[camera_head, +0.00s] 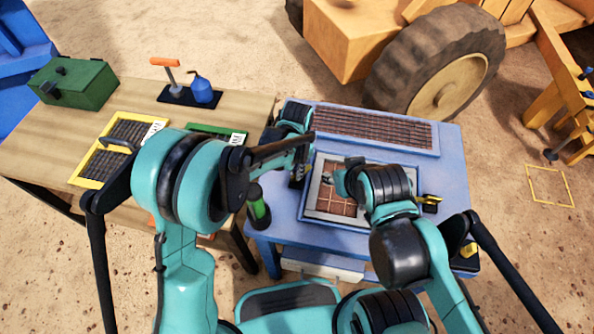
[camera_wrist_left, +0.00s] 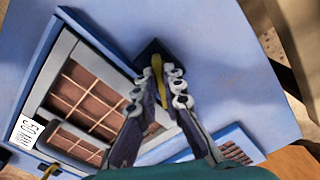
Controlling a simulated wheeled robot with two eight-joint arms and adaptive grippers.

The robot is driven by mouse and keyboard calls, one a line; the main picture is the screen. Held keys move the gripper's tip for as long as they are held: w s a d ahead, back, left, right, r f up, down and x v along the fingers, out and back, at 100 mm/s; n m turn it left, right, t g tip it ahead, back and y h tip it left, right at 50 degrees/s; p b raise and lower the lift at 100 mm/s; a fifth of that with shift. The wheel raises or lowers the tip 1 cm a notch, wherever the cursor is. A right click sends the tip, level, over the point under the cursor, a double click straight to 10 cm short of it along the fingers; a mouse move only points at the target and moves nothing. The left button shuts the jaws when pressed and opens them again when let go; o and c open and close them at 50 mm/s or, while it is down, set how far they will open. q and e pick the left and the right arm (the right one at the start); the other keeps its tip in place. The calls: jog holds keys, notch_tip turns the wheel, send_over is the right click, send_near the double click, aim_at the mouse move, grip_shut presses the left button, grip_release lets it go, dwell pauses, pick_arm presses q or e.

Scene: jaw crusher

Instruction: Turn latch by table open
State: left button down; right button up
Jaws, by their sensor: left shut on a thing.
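My left gripper (camera_head: 298,178) reaches down at the left edge of the blue machine (camera_head: 285,225), on the side by the wooden table. In the left wrist view the left gripper (camera_wrist_left: 160,82) is shut on a narrow yellow latch handle (camera_wrist_left: 157,64) with a black base (camera_wrist_left: 148,50). The fingers hide part of the handle, and the arm hides this latch in the head view. A second yellow latch (camera_head: 430,199) is at the right side of the framed screen (camera_head: 320,200). My right gripper (camera_head: 332,181) is over the screen; its fingers are too small to judge.
A dark green bottle (camera_head: 258,207) is between table and machine. A large wheel (camera_head: 440,70) stands behind.

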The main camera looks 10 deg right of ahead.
pick_arm(q)
jog(key=n, duration=0.6)
jog(key=shift+n, duration=0.3)
dwell(0.4)
jog(key=c, duration=1.6)
grip_release()
jog(key=shift+c, duration=0.2)
notch_tip(320, 180, up, 12)
